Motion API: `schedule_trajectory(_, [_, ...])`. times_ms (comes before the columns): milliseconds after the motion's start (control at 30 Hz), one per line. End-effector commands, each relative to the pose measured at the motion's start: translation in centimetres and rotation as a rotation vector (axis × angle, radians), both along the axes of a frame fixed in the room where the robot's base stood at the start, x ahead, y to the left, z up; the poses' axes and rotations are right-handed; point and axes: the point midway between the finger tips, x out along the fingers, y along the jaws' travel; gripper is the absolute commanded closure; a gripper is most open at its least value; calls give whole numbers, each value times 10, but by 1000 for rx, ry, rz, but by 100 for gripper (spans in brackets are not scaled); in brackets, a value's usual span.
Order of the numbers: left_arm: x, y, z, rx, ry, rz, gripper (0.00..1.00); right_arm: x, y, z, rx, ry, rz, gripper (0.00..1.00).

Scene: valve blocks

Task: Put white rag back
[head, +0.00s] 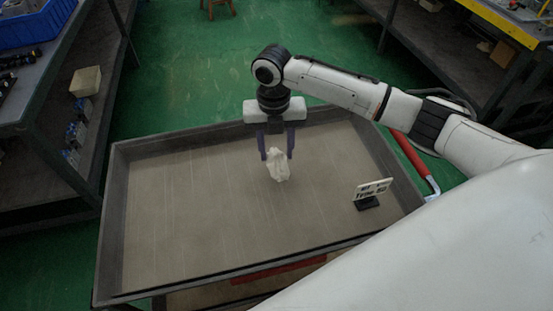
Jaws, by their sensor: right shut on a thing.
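A crumpled white rag (279,168) hangs between the fingers of my right gripper (277,151). The gripper points down with its dark fingers shut on the rag, over the middle of the cart's tray top (180,220). I cannot tell whether the lower end of the rag touches the tray surface. My left gripper is not in the head view.
A small white sign on a black base (367,203) stands at the tray's right side. The tray has a raised dark rim. Shelving (60,110) with a blue bin (35,27) stands at left, another workbench at upper right. The tray's left half is clear.

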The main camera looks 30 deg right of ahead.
Motion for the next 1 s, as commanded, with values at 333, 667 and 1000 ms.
schedule_trajectory(333, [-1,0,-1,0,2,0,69,-1,0,-39,0,0,1,79])
schedule_trajectory(667, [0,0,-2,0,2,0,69,-1,0,-43,0,1,0,79])
schedule_trajectory(1000, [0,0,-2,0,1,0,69,-1,0,-42,0,1,0,39])
